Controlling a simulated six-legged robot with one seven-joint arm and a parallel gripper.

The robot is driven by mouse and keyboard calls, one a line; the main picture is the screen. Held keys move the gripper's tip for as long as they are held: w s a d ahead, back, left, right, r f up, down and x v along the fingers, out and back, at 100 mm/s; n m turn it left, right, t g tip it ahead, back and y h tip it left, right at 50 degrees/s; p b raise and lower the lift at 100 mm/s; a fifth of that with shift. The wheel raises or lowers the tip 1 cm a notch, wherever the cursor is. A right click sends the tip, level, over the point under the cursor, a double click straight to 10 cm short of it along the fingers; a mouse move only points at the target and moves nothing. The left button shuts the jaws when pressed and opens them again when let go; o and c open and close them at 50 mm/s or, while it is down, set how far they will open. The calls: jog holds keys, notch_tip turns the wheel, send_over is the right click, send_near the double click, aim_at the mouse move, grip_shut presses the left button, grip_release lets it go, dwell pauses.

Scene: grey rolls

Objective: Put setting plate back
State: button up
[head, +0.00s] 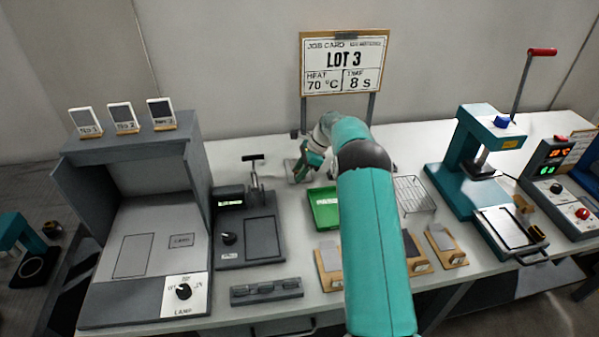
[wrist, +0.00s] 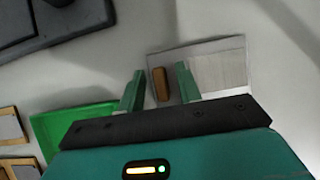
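A flat grey plate (wrist: 215,68) with a small brown block (wrist: 161,84) at one end lies on the white table in the wrist view; I take it to be the setting plate. My gripper (wrist: 160,70) is open, with one green finger on each side of the brown block and gaps showing between. I cannot tell how far the fingertips are above the table. In the head view my gripper (head: 305,165) is at the back of the table, below the job card, and my arm hides part of that area.
A green tray (head: 323,208) is close to my gripper. A dark press-like device (head: 248,235) stands left of it, and a wire rack (head: 413,195) right. Several wooden holders (head: 447,245) line the front. A teal press (head: 470,165) and grey lamp box (head: 140,240) flank them.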

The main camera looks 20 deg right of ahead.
jog(key=v, duration=1.2)
jog(key=s+a+r+n+t+h, duration=0.1)
jog(key=s+a+r+n+h, duration=0.1)
jog(key=s+a+r+n, duration=0.5)
jog(key=s+a+r+n+h, duration=0.25)
jog(key=s+a+r, duration=0.45)
jog(key=s+r, duration=0.45)
jog(key=s+a+n+t, duration=0.1)
jog(key=s+a+n, duration=0.1)
jog(key=s, duration=0.6)
jog(key=s+a+f+n+t+h, duration=0.1)
jog(key=s+a+n, duration=0.1)
jog(key=s+n, duration=0.3)
jog(key=s+a+f+n+t, duration=0.1)
jog(key=s+a+n, duration=0.1)
jog(key=s, duration=0.9)
jog(key=shift+a+n, duration=0.25)
jog(key=shift+n, duration=0.6)
